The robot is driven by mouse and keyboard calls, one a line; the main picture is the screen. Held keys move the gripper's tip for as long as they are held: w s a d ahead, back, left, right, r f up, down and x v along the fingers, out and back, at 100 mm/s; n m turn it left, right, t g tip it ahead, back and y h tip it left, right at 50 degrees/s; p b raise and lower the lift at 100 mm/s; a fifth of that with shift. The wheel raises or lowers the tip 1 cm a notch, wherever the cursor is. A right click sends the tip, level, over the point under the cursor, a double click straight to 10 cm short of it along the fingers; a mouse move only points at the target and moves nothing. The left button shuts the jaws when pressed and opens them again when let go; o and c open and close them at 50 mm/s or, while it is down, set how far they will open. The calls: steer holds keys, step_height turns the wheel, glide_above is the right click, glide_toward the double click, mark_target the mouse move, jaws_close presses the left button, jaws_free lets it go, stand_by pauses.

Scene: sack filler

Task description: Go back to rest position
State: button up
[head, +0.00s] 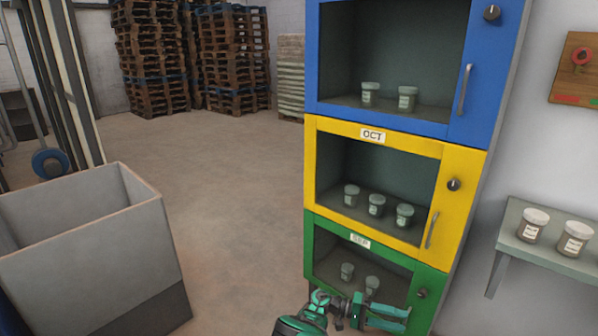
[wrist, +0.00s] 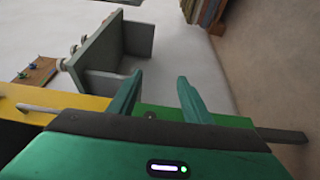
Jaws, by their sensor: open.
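My gripper (head: 403,319) is low in the head view, in front of the green bottom section (head: 430,283) of the cabinet. Its two teal fingers are apart with nothing between them. In the wrist view my gripper (wrist: 160,82) also shows open and empty, with the green cabinet section (wrist: 150,112) behind the fingers and a strip of the yellow section (wrist: 60,98) at left. I cannot tell whether the fingers touch the cabinet. Part of the green section is hidden behind my gripper.
The blue section (head: 475,90) and yellow section (head: 460,185), labelled OCT, hold jars behind fronts that look closed. A wall shelf (head: 515,215) with two jars is at right. A grey bin (head: 90,250) stands at left. Open floor (head: 220,170) reaches stacked pallets (head: 150,60).

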steer(key=s+d+r+m+g+y, duration=0.1)
steer(key=s+d+r+y, duration=0.3)
steer(key=r, duration=0.5)
steer(key=s+d+r+m+g+y, duration=0.1)
steer(key=s+d+r+y, duration=0.1)
steer(key=d+r+y, duration=0.45)
steer(key=s+d+r+m+g+y, duration=0.15)
steer(key=s+d+r, duration=0.25)
steer(key=r, duration=0.7)
steer(key=s+r+t+y, duration=0.45)
steer(key=s+r, duration=0.55)
steer(key=s, duration=0.3)
steer(key=s+a+r+t, duration=0.1)
steer(key=s+a+t, duration=0.1)
steer(key=s, duration=0.4)
steer(key=s+a+r+t, duration=0.1)
steer(key=s+a+t, duration=0.2)
steer(key=s, duration=0.4)
steer(key=shift+r+n+y, duration=0.25)
steer(key=shift+n+y, duration=0.1)
steer(key=shift+y, duration=0.1)
steer(key=shift+w, duration=0.15)
steer(key=shift+w+f, duration=0.25)
steer(key=shift+w, duration=0.25)
